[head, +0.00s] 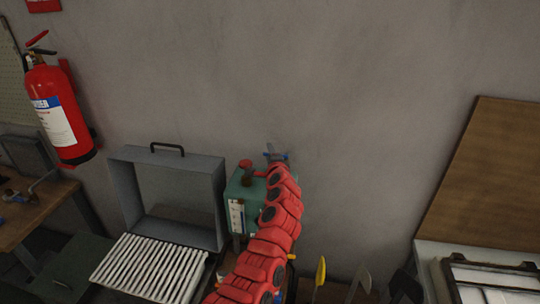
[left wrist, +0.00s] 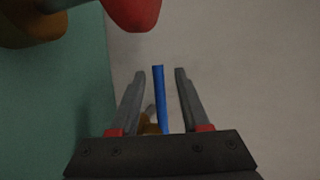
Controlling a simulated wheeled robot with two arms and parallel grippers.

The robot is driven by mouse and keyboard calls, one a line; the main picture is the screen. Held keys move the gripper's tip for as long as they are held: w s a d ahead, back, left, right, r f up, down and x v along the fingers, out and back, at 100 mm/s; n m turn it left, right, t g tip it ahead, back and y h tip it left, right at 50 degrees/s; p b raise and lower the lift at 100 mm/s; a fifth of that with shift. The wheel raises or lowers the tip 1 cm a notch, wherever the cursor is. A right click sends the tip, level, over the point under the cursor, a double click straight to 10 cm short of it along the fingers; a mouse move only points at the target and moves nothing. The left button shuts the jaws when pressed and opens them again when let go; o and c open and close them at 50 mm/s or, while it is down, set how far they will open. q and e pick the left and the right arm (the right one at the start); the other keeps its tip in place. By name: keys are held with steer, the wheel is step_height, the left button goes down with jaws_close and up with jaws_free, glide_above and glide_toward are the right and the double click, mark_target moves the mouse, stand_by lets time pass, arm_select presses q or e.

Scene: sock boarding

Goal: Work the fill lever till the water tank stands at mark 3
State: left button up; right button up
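The teal water tank (head: 235,190) stands against the wall, partly hidden behind my red left arm. A white gauge strip (head: 237,216) is on its front; its marks and level are too small to read. A red cap (head: 246,164) sits on top of the tank. My left gripper (head: 276,156) is at the tank's upper right. In the left wrist view, a blue lever (left wrist: 159,98) stands between the two fingers of the gripper (left wrist: 158,90), with a gap on each side. The fingers are open. The right gripper is not in view.
A grey open frame with a handle (head: 168,152) stands left of the tank, behind a white slatted rack (head: 150,268). A red fire extinguisher (head: 60,115) hangs on the left wall. A yellow paddle-like thing (head: 320,272) stands right of my arm. A brown board (head: 490,180) leans at the right.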

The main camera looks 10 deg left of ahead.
arm_select(q)
steer(key=shift+s, duration=0.1)
steer(key=shift+s+d, duration=0.25)
steer(key=shift+s, duration=0.1)
steer(key=b+v, duration=0.4)
steer(key=v, duration=1.2)
steer(key=shift+s, duration=0.2)
steer(key=shift+r, duration=0.15)
